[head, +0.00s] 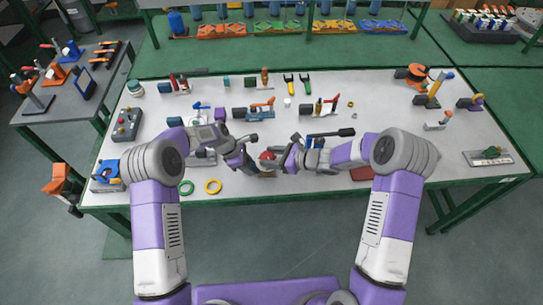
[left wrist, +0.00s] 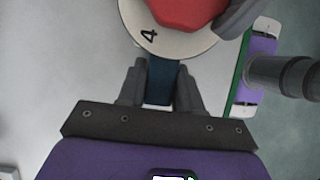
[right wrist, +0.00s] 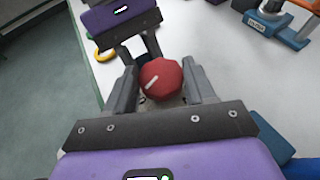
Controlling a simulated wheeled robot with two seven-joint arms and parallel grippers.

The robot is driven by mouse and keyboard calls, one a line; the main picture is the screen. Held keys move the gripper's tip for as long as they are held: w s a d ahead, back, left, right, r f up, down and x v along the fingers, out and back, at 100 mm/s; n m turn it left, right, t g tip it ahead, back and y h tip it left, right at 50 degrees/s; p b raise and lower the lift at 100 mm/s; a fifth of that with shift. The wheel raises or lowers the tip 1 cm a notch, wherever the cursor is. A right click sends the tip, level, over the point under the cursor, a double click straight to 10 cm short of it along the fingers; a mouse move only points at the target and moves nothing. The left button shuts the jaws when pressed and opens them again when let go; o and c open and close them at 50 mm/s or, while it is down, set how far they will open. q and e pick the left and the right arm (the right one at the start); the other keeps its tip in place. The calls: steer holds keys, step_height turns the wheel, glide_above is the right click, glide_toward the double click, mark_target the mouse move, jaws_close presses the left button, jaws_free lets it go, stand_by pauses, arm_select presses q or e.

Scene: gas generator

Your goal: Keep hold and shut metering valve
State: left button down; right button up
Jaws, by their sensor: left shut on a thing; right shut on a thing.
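The metering valve has a red faceted knob (right wrist: 161,80) with a white pointer line, near the front edge of the table. In the left wrist view its pale round dial (left wrist: 140,28) shows the number 4 under the red knob (left wrist: 185,10). My left gripper (left wrist: 161,75) is shut on the valve's dark blue body (left wrist: 160,82), just below the dial. My right gripper (right wrist: 163,75) has its fingers on either side of the red knob and is shut on it. In the head view the red knob (head: 267,156) shows between the left gripper (head: 250,168) and the right gripper (head: 281,160).
A green ring (head: 186,188) and a yellow ring (head: 213,187) lie at the table's front edge, left of the valve. Several valves and tools stand behind on the white table (head: 330,88). A red block (head: 362,174) lies near the right arm.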

steer(key=shift+s+a+r+m+t+h, duration=0.15)
steer(key=shift+m+t+h, duration=0.45)
steer(key=shift+m+t, duration=0.3)
steer(key=shift+s+a+m+t+h, duration=0.1)
steer(key=shift+a+m+t+h, duration=0.05)
steer(key=shift+m+t+h, duration=0.6)
steer(key=shift+m, duration=0.25)
steer(key=shift+t, duration=0.35)
steer(key=o, duration=1)
steer(key=shift+d, duration=0.1)
steer(key=shift+o, duration=0.2)
steer(key=v, duration=1.2)
